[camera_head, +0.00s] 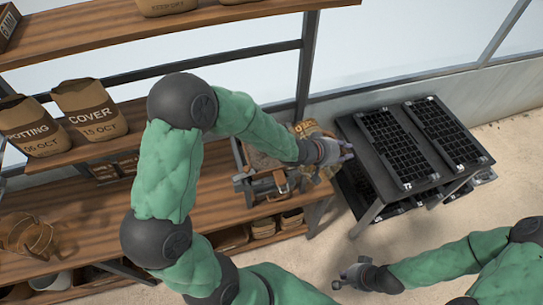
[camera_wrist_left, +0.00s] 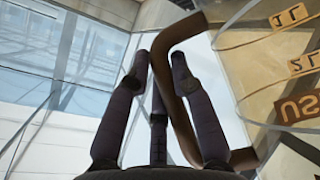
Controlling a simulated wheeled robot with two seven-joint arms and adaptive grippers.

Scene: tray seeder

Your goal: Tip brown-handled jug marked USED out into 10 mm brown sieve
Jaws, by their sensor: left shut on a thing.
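My left gripper (camera_head: 347,150) is shut on the brown handle (camera_wrist_left: 177,108) of a clear jug. In the left wrist view the jug (camera_wrist_left: 262,60) fills the right side, with brown volume marks and the letters "US" at the edge; the jug is turned on its side in that picture. In the head view the gripper and forearm hide much of what is behind them, and I cannot make out the jug's contents. A brown-framed box (camera_head: 262,160), perhaps the sieve, is beneath my left forearm at the bench's right end. My right gripper (camera_head: 350,274) looks open and empty, low over the floor.
A dark table (camera_head: 365,205) with black seed trays (camera_head: 392,145) stands right of the bench. Bags marked POTTING (camera_head: 35,125) and COVER (camera_head: 90,108) stand on the left shelf. A brown-trimmed round vessel (camera_head: 30,235) is on the lower left bench. Floor between bench and table is narrow.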

